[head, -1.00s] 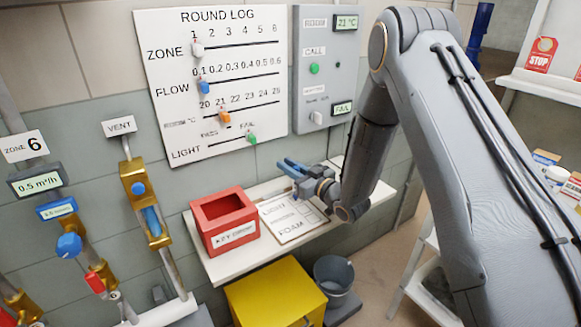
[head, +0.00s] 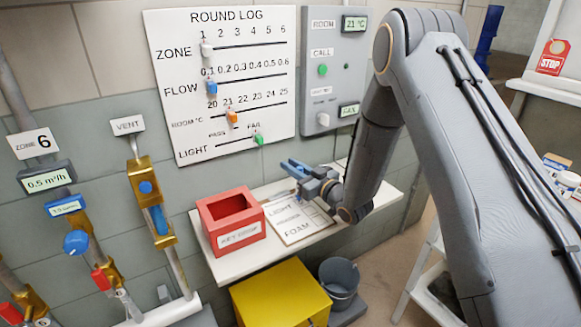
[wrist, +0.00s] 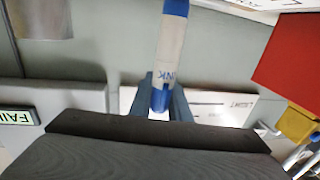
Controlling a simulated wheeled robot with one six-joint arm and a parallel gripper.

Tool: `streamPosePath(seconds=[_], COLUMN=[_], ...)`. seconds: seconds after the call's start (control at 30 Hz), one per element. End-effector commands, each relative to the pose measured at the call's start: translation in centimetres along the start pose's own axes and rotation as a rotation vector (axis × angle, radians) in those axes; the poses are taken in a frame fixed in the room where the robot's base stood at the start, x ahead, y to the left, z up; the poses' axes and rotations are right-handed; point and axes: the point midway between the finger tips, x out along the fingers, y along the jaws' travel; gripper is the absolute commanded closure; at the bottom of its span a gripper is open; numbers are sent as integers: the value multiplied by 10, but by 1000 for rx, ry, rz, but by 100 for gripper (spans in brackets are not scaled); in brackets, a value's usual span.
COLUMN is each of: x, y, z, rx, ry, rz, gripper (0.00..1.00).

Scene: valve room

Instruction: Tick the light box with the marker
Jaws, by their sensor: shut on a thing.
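My gripper (head: 292,168) is above the back right part of a white card (head: 292,238) on the wall shelf. The card has printed lines reading LIGHT and FOAM, with a fainter line between. Small boxes show at its right side, partly hidden by my gripper; marks in them are too small to tell. In the wrist view my blue gripper fingers (wrist: 163,98) are shut on the marker (wrist: 169,45), white and blue with INK lettering. In the head view the marker is hard to make out, and whether its tip touches the card cannot be told.
A red key drop box (head: 234,245) stands left of the card. The white shelf (head: 222,270) has a yellow cabinet (head: 278,292) and a grey bucket (head: 340,280) below it. The Round Log board (head: 225,80) and grey panel (head: 330,75) hang behind. Pipes and valves stand left.

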Motion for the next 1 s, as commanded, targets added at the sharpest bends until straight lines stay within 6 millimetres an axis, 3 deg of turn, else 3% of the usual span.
streamPosePath(seconds=[0.43,1.0], x=[-8,-10], y=[6,-6], z=[3,3], rx=[2,3], ry=[-7,-7], rz=[0,-2], gripper=[100,100])
